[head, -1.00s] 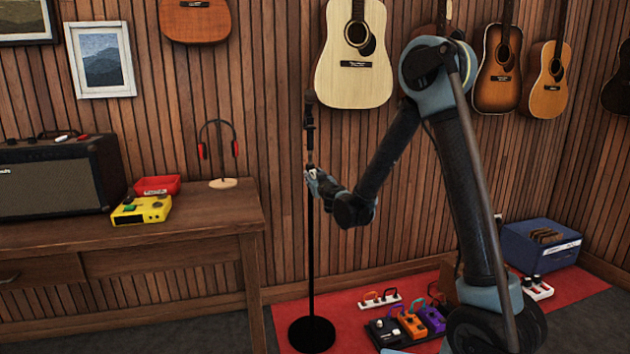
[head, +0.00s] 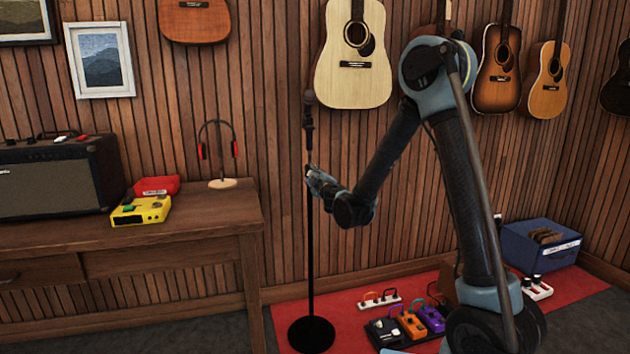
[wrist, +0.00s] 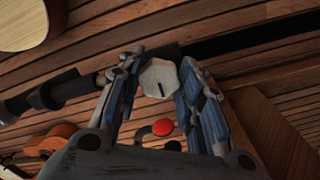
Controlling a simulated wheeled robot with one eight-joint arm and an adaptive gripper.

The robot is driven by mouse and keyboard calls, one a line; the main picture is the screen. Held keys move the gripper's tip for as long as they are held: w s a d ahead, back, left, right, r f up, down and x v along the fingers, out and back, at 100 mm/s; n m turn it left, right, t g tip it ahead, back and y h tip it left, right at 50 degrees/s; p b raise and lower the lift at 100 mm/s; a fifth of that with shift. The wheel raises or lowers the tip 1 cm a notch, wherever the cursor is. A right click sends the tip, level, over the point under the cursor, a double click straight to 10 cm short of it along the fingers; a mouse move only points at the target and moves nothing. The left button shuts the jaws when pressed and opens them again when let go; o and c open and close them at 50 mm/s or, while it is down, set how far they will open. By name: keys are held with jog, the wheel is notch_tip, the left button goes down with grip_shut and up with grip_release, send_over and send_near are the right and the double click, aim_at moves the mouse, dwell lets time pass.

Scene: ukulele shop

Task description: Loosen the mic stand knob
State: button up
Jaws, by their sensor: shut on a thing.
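The black mic stand (head: 310,270) stands upright on its round base, with a microphone (head: 309,98) at its top. My gripper (head: 312,174) is at the stand's upper part, just below the microphone. In the wrist view the pale, many-sided knob (wrist: 160,78) with a dark line on its face sits between my fingertips (wrist: 160,72). Both fingers are shut on it. The stand's dark pole (wrist: 60,92) runs behind the knob. In the head view my gripper hides the knob.
Guitars (head: 352,60) hang on the wall behind. Pedals (head: 411,324) lie on the red rug (head: 375,285), near a blue crate (head: 541,245).

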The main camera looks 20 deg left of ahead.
jog(key=shift+n, duration=0.8)
jog(key=shift+s, duration=0.1)
jog(key=o, duration=1.1)
jog(key=shift+c, duration=0.2)
jog(key=v, duration=1.1)
jog(key=shift+s+d, duration=0.3)
jog(key=shift+d, duration=0.05)
jog(key=shift+f, duration=0.1)
